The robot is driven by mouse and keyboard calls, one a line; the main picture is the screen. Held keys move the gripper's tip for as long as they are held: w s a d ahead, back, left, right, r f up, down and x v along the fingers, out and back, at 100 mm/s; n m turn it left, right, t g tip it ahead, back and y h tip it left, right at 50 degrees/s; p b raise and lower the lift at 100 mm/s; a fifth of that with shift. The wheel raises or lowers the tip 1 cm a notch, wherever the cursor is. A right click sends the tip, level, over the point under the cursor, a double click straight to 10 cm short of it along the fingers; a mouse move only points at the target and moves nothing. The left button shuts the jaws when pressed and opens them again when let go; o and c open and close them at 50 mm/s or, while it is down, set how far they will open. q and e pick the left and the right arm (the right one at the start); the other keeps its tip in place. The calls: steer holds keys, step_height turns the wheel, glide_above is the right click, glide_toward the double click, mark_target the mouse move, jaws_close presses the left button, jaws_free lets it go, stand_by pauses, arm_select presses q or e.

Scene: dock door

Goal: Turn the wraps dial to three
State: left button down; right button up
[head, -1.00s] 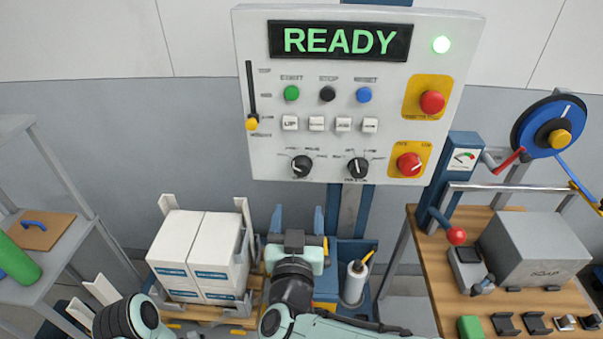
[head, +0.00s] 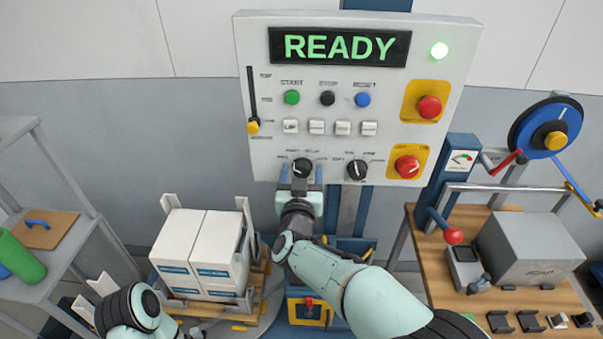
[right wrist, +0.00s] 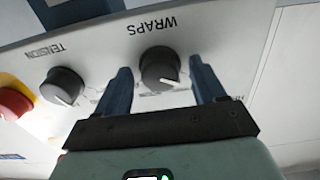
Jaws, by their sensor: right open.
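The wraps dial (head: 302,167) is a round black knob at the lower left of the white control panel. In the right wrist view the wraps dial (right wrist: 160,68) appears upside down under its WRAPS label, its white mark toward the picture's lower right. My right gripper (head: 301,177) is open just below and in front of the dial. In the right wrist view its two blue fingers (right wrist: 160,72) stand on either side of the knob, with gaps visible; contact cannot be seen. The printed scale numbers are too blurred to read. My left gripper is not visible.
The tension dial (head: 357,169) is close by on the right, with a red knob on yellow (head: 407,166) beyond. A row of white buttons (head: 316,127) is above. The green display (head: 340,47) reads READY. White boxes (head: 205,250) stand on a pallet below left.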

steer(key=c, duration=1.1)
steer(key=shift+o, duration=0.2)
steer(key=shift+f+m+b, duration=0.2)
steer(key=shift+m+b, duration=1.05)
steer(key=shift+m, duration=0.45)
arm_select(q)
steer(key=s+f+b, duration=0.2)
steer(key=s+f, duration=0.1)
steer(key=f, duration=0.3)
steer(key=shift+b, duration=0.35)
arm_select(e)
steer(key=shift+r+m, duration=0.1)
steer(key=shift+m, duration=2.1)
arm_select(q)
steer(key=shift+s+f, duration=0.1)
arm_select(e)
steer(key=o, duration=1.1)
steer(key=shift+c, duration=0.2)
